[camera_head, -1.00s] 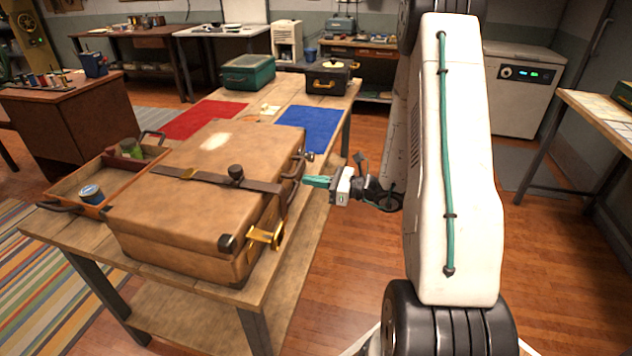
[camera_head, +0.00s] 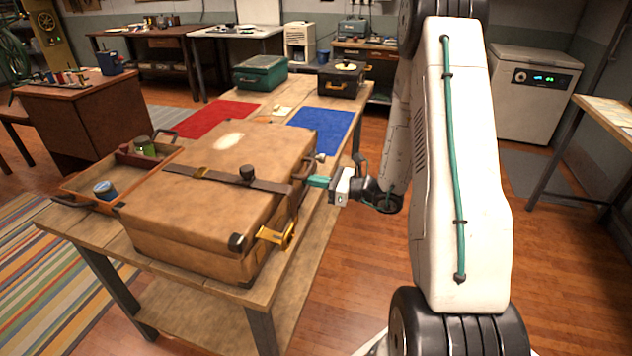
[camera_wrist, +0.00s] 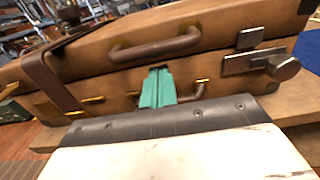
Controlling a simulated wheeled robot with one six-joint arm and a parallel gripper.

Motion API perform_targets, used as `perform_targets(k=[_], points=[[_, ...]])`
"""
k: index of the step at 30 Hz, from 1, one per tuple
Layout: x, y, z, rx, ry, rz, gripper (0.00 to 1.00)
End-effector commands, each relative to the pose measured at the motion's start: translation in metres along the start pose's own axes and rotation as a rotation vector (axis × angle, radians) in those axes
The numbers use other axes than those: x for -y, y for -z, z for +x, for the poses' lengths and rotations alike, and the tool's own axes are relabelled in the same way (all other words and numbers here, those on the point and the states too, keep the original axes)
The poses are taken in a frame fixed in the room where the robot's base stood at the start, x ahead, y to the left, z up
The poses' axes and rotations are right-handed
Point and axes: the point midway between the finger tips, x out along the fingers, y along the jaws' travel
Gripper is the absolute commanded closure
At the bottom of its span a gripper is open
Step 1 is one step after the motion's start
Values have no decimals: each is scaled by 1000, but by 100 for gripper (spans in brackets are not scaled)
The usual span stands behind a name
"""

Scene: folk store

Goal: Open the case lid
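The brown leather case (camera_head: 215,205) lies on a wooden workbench with its lid (camera_head: 262,160) down. A dark strap (camera_head: 215,178) crosses the lid. A gold latch piece (camera_head: 275,236) sticks out at the near corner. My gripper (camera_head: 318,182) is at the case's right side, by a handle. In the wrist view my gripper's teal fingers (camera_wrist: 158,85) are together, with nothing seen between them. They point at the case side, below the upper handle (camera_wrist: 155,46) and by the lower handle (camera_wrist: 185,97). Whether they touch it I cannot tell. A silver latch (camera_wrist: 258,62) is at right.
An open tray (camera_head: 82,190) with jars sits left of the case. A red mat (camera_head: 215,118), a blue mat (camera_head: 320,130), a green case (camera_head: 260,73) and a black case (camera_head: 341,80) are farther back.

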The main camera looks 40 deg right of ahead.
Motion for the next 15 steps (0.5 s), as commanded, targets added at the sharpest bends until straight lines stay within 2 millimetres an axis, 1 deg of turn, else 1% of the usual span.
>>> perform_targets(k=[15], points=[[0, 0, 16, 0, 0, 0, 100]])
